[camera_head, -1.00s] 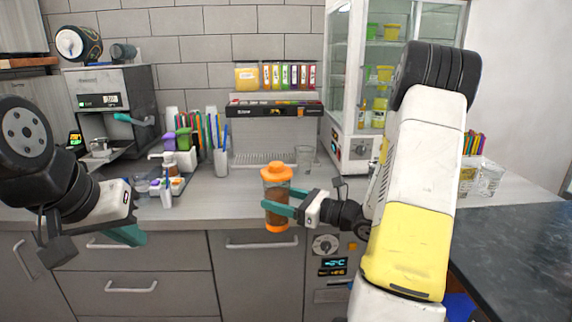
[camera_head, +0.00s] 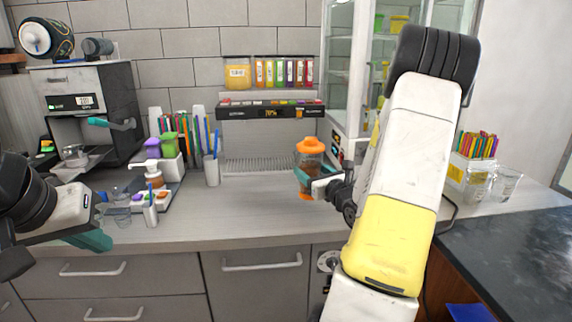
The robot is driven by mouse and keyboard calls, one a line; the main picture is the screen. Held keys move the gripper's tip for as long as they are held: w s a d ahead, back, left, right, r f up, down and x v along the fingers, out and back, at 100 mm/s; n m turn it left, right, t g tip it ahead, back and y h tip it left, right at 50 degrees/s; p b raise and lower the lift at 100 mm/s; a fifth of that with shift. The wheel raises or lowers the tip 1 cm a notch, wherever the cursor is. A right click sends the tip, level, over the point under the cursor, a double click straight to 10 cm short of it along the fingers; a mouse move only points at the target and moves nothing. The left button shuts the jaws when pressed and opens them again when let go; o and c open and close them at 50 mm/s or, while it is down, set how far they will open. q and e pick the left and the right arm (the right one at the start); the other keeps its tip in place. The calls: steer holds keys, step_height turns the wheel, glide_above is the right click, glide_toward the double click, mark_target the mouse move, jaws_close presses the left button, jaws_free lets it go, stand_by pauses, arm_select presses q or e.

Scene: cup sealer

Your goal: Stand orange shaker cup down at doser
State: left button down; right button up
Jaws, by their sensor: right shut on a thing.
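The orange shaker cup (camera_head: 311,164) has an orange lid and base and a see-through body with brown contents. My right gripper (camera_head: 306,182) is shut on its lower body and holds it upright in front of the counter's back part. I cannot tell whether its base touches the counter. The doser (camera_head: 269,111) is the dark dispenser bar against the tiled wall, with coloured canisters on top and a drip tray (camera_head: 260,165) below. The cup is to the right of this tray. My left gripper (camera_head: 98,219) is open and empty over the counter's left front.
A pen cup (camera_head: 212,171), a small tray of bottles (camera_head: 158,197) and a coffee machine (camera_head: 95,105) stand left. Clear glasses (camera_head: 478,186) stand right. The counter's middle front is clear.

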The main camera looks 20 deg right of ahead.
steer(key=shift+w+d+f, duration=0.8)
steer(key=shift+w+d, duration=1)
steer(key=shift+d, duration=0.15)
steer(key=shift+w+d+f, duration=0.8)
steer(key=shift+w+d, duration=0.95)
steer(key=shift+d, duration=0.25)
steer(key=shift+w+d+f, duration=0.8)
steer(key=shift+w+d, duration=1)
steer(key=shift+d, duration=0.15)
steer(key=shift+f, duration=0.1)
steer(key=o, duration=1.7)
steer(key=shift+f, duration=0.15)
